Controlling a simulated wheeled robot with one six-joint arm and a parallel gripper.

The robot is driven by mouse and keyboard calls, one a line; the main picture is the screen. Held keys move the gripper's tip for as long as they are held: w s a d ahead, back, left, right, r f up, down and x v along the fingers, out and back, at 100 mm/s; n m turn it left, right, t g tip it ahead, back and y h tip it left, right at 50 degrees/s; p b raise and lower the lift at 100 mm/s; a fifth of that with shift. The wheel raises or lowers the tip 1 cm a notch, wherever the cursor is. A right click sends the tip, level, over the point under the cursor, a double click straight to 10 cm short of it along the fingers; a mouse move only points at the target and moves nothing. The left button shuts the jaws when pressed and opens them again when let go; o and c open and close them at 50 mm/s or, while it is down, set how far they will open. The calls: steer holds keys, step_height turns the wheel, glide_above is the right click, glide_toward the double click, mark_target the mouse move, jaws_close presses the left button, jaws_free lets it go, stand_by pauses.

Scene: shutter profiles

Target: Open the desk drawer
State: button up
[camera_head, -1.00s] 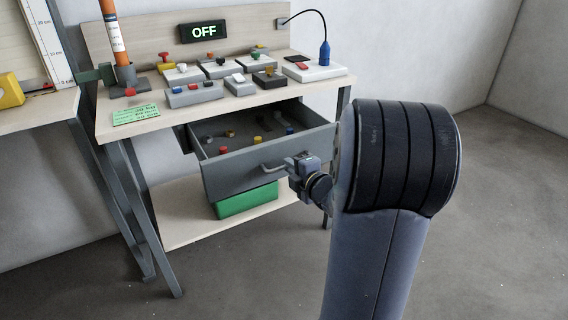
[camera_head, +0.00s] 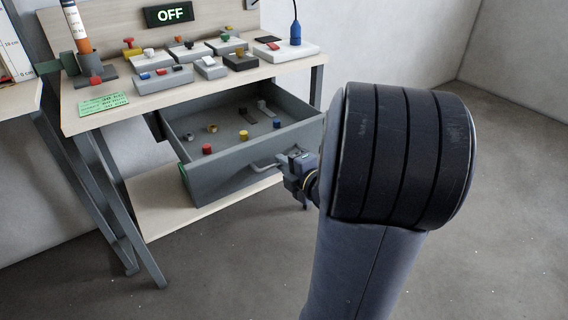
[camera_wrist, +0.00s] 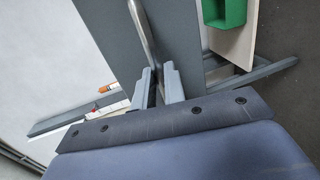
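The grey desk drawer (camera_head: 225,172) is pulled well out from under the light wooden desk top (camera_head: 185,88). It holds small red, yellow and blue knobs, rings and flat grey pieces. Its bar handle (camera_head: 262,167) is on the front face. My gripper (camera_head: 286,162) is at the right part of the handle. In the wrist view the handle (camera_wrist: 142,32) runs down between the two fingers of my gripper (camera_wrist: 160,82), which are closed around it. The exact contact is partly hidden.
Switch blocks and a panel reading OFF (camera_head: 168,13) are on the desk. Desk legs (camera_head: 130,205) stand at the left. The grey floor in front is clear.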

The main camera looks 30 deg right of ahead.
steer(key=o, duration=0.4)
steer(key=shift+p+v, duration=1.2)
steer(key=shift+v, duration=4.2)
steer(key=shift+w, duration=0.1)
steer(key=shift+b+x, duration=1.2)
steer(key=shift+x, duration=4.25)
